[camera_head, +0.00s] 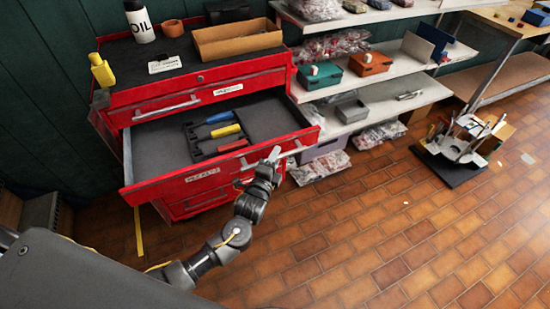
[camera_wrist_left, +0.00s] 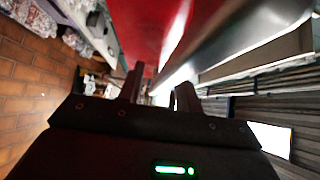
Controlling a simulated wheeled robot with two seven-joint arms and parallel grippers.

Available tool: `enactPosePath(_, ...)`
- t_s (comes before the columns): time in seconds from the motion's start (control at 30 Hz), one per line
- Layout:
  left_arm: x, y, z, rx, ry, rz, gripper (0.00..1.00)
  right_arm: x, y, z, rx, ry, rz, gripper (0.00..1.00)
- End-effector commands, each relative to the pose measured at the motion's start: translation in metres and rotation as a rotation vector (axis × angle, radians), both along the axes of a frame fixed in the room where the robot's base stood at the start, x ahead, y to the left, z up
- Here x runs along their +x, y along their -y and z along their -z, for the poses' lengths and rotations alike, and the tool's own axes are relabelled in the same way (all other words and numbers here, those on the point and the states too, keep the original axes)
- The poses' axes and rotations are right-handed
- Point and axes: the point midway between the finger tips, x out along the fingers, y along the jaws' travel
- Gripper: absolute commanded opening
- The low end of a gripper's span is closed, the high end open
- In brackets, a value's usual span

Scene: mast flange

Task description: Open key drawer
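The red cabinet (camera_head: 190,92) has one drawer (camera_head: 262,118) pulled well out. Its inside is dark grey and holds a black tray (camera_head: 198,131) with blue, yellow and red-handled tools. The label on the drawer front (camera_head: 203,173) is too small to read. My left gripper (camera_head: 272,160) is at the right part of that front, by a silver handle. In the left wrist view, its two fingers (camera_wrist_left: 158,92) stand apart with a silver bar (camera_wrist_left: 230,42) passing near or between them; I cannot tell if they clamp it. My right gripper is not in view.
On the cabinet top are an oil bottle (camera_head: 140,20), a cardboard box (camera_head: 237,40) and a yellow bottle (camera_head: 101,70). Shelves (camera_head: 385,92) with bags and boxes stand to the right. A black holder (camera_head: 462,150) sits on the tiled floor, which is otherwise mostly clear.

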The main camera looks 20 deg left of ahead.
Motion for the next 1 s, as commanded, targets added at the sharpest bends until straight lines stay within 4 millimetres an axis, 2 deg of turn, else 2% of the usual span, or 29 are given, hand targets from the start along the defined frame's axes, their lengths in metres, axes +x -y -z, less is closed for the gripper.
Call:
enactPosePath(0.27, -0.004, -0.001, 0.0, 0.0, 0.0, -0.001, 0.35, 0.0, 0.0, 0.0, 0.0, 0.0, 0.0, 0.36)
enactPosePath(0.37, -0.017, -0.001, 0.001, 0.0, -0.001, 0.0, 0.35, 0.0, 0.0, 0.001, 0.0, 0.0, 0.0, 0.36)
enactPosePath(0.7, -0.083, -0.005, 0.001, -0.001, -0.001, 0.001, 0.35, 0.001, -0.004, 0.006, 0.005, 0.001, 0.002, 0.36)
enactPosePath(0.83, -0.099, -0.006, 0.001, -0.001, -0.001, 0.0, 0.35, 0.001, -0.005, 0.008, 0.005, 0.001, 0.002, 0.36)
enactPosePath(1.0, -0.107, -0.007, 0.0, 0.001, 0.0, 0.0, 0.35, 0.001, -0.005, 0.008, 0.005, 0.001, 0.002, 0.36)
